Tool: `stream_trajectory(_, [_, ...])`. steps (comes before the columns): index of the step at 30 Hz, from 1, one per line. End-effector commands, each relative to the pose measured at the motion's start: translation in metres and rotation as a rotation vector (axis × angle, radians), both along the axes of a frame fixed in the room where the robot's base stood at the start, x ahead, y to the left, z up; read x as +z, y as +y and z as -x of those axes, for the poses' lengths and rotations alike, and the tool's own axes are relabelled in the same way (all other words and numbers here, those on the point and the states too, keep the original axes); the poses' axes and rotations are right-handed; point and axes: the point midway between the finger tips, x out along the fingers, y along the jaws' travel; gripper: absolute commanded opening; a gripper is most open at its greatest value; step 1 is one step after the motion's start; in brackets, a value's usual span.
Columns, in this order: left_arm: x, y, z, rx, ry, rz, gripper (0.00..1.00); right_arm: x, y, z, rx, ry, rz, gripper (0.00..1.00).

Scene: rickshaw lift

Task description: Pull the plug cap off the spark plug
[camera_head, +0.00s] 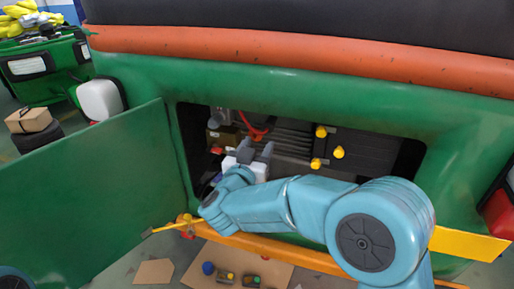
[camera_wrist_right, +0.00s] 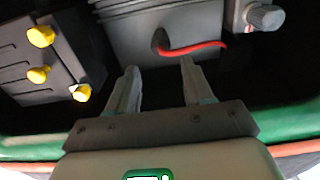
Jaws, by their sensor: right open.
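The spark plug lead is a red cable (camera_wrist_right: 195,48) in front of the ribbed grey engine block (camera_wrist_right: 135,30). At its left end is a small dark piece (camera_wrist_right: 160,41), seemingly the plug cap; the spark plug itself is hidden. In the head view the red cable (camera_head: 256,133) shows inside the open bay. My right gripper (camera_head: 256,151) reaches into the bay just below the cable. In the wrist view its two fingers (camera_wrist_right: 158,68) are apart and empty, with the dark piece beyond the gap between them. My left gripper is out of view.
A dark box with yellow knobs (camera_head: 339,152) is at the bay's right. A grey knob (camera_wrist_right: 265,18) is close by in the wrist view. The green bay door (camera_head: 90,200) stands open at left. The green bay frame (camera_head: 300,88) bounds the opening.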

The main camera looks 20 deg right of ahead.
Motion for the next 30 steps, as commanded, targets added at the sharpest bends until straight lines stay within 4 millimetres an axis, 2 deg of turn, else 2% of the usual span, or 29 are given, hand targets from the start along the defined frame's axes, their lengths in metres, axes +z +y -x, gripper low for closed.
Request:
stream_trajectory(9, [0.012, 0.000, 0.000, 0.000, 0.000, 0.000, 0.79, 0.001, -0.028, -0.042, -0.002, -0.001, -0.001, 0.51])
stream_trajectory(15, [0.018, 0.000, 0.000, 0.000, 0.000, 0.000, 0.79, 0.001, -0.042, -0.062, 0.001, 0.000, 0.000, 0.51])
stream_trajectory(21, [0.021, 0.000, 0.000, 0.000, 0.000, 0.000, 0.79, 0.000, -0.048, -0.071, 0.003, 0.000, 0.001, 0.51])
stream_trajectory(29, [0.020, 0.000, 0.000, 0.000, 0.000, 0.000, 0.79, 0.000, -0.049, -0.072, 0.004, -0.001, 0.001, 0.51])
stream_trajectory(30, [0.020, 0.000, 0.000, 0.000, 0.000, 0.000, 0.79, 0.000, -0.049, -0.072, 0.004, -0.001, 0.001, 0.48])
